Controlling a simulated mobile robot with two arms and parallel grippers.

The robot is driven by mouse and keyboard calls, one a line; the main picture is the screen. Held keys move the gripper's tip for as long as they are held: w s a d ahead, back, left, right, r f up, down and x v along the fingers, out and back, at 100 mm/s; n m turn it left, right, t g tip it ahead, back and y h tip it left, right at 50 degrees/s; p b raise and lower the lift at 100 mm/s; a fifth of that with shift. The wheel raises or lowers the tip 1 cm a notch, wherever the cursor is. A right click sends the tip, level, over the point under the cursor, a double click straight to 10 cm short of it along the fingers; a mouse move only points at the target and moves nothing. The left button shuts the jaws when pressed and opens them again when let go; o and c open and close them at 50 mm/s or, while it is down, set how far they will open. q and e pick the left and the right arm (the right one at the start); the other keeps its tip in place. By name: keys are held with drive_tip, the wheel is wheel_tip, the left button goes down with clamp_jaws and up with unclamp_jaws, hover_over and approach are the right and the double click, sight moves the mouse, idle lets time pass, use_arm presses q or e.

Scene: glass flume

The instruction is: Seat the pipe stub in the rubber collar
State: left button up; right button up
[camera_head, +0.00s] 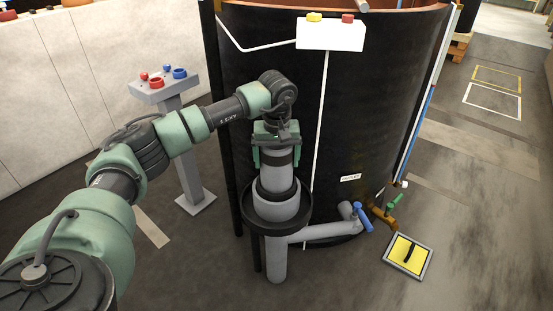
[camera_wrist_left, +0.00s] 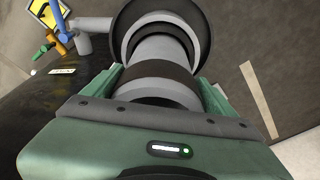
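The grey pipe stub (camera_head: 277,178), with a dark band near its top, stands upright over the grey standpipe. My left gripper (camera_head: 277,157) comes down on it from above, one green finger on each side, closed on it. The wrist view shows the stub (camera_wrist_left: 160,51) between the two fingers. The stub's lower end meets the black rubber collar (camera_head: 276,192); how deep it sits inside is hidden. My right gripper is not in view.
A black round dish (camera_head: 247,219) surrounds the standpipe. The large black tank (camera_head: 350,110) stands close behind. A blue-handled valve (camera_head: 361,216) and a yellow floor plate (camera_head: 406,256) lie to the right. A pedestal with red and blue knobs (camera_head: 180,73) stands left, behind my arm.

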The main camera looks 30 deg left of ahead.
use_arm(q)
drive_tip(key=shift+o, duration=1.2)
drive_tip(key=shift+r, duration=0.15)
